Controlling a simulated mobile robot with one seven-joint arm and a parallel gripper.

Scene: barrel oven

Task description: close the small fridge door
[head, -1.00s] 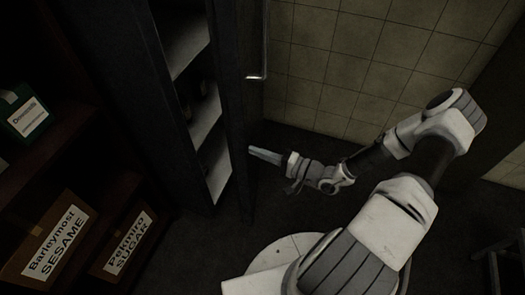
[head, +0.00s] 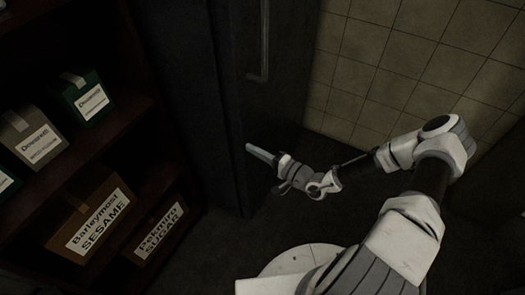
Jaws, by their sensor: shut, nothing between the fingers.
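The small fridge (head: 180,85) is a tall dark cabinet left of the middle in the head view. Its dark door (head: 285,110), with a long upright metal handle (head: 264,40), stands to the right of the cabinet body. No shelves inside show now, and I cannot tell whether a narrow gap is left at the door's edge. My gripper (head: 250,149) is shut and empty, its fingertips at the lower part of the door, seemingly touching or very near it.
A dark shelf rack (head: 125,120) at the left holds several boxes, among them a sesame box (head: 85,220) and a sugar box (head: 155,232). A tiled wall (head: 400,70) is behind the arm. Some floor (head: 205,265) is clear below the fridge.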

